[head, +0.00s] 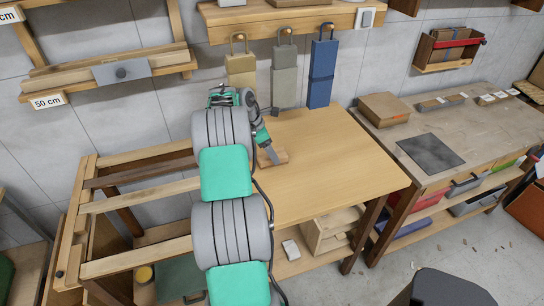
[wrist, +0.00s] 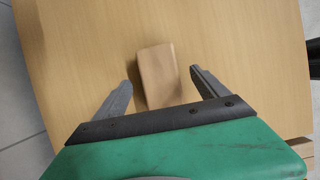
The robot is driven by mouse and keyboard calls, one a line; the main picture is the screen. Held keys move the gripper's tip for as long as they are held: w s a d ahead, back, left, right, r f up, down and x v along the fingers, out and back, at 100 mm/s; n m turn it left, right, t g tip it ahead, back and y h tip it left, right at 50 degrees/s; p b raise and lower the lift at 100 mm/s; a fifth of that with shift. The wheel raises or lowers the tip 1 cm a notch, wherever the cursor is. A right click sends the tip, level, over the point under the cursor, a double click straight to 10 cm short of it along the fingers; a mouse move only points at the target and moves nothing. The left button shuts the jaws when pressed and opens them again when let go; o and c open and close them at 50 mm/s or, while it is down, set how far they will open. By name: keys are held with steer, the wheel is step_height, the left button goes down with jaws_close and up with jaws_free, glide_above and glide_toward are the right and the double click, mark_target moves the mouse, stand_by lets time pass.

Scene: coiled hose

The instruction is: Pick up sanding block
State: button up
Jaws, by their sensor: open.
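The sanding block (wrist: 158,73) is a small tan wooden block lying on the wooden tabletop. In the wrist view it sits between and slightly beyond the two grey fingers of my gripper (wrist: 165,84), with a gap on each side. The gripper is open and holds nothing. In the head view the block (head: 279,157) shows beside my gripper (head: 272,156), partly hidden by it, on the back left part of the table.
The tabletop (head: 340,175) is clear to the right and front. Tan, grey and blue hanging holders, the blue one (head: 322,75) rightmost, hang behind the table. A second workbench (head: 440,130) with a box and dark plate stands to the right.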

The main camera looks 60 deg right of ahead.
steer(key=shift+x, duration=1.4)
steer(key=shift+w+a+f, duration=0.1)
steer(key=shift+a+f, duration=0.05)
steer(key=shift+f, duration=0.05)
steer(key=shift+c, duration=0.2)
steer(key=c, duration=1.5)
